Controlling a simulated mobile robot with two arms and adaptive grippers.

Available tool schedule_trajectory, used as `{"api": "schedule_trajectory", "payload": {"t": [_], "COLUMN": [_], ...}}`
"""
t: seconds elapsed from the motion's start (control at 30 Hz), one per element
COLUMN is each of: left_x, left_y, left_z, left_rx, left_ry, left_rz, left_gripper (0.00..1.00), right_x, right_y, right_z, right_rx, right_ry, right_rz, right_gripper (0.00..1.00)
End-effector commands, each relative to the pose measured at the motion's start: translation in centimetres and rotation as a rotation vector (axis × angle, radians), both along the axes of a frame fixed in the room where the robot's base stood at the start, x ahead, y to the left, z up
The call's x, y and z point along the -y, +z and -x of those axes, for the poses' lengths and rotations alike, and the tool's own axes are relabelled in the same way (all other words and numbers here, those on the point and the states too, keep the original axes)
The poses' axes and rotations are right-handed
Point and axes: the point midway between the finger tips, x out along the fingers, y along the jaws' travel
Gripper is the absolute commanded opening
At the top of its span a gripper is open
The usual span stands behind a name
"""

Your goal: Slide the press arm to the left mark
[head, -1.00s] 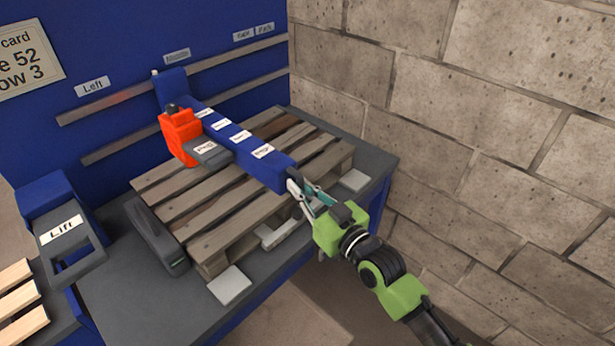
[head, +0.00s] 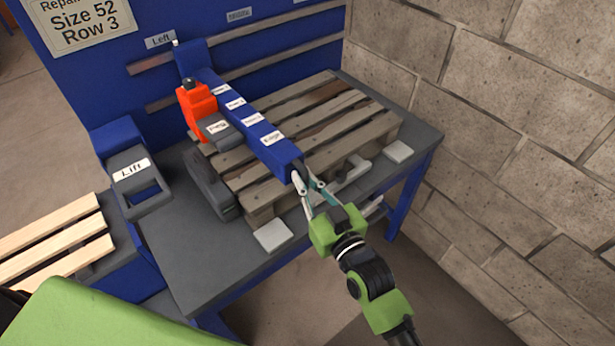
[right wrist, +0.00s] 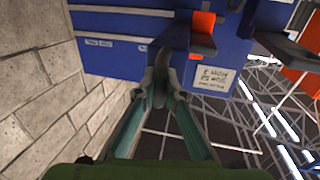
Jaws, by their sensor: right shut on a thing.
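The press arm (head: 284,156) is a long blue beam with several white labels, reaching out from the blue back panel over a pallet. An orange block (head: 196,104) with a grey labelled part sits on its left side. Its far end meets the rails just right of the "Left" label (head: 160,39); the label "Middle" (head: 239,14) is further right. My right gripper (head: 304,181) is shut at the beam's near end, and in the right wrist view its fingers (right wrist: 161,88) close on a dark handle (right wrist: 159,92). My left gripper is not in view.
A weathered wooden pallet (head: 347,128) lies under the press arm on a grey table (head: 180,265). A grey and blue "Lift" unit (head: 131,172) stands at the left, near lighter slats (head: 50,240). A block wall (head: 530,130) bounds the right side.

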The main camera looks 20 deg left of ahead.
Motion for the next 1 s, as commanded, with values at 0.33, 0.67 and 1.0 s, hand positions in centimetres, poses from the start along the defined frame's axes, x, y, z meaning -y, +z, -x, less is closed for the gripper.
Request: {"api": "schedule_trajectory", "payload": {"t": [0.33,0.67,1.0], "left_x": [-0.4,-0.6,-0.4], "left_y": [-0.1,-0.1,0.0], "left_z": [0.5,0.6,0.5], "left_rx": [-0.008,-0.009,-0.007], "left_ry": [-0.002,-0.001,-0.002], "left_rz": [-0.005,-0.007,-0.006], "left_gripper": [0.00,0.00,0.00], "right_x": [-0.2,1.9,6.6], "right_y": [-0.4,-0.4,-0.4], "right_z": [0.3,2.4,7.6], "right_rx": [-0.007,-0.007,-0.009], "right_ry": [0.005,0.004,0.005], "right_rz": [0.003,0.004,0.006], "right_gripper": [0.17,0.17,0.17]}}
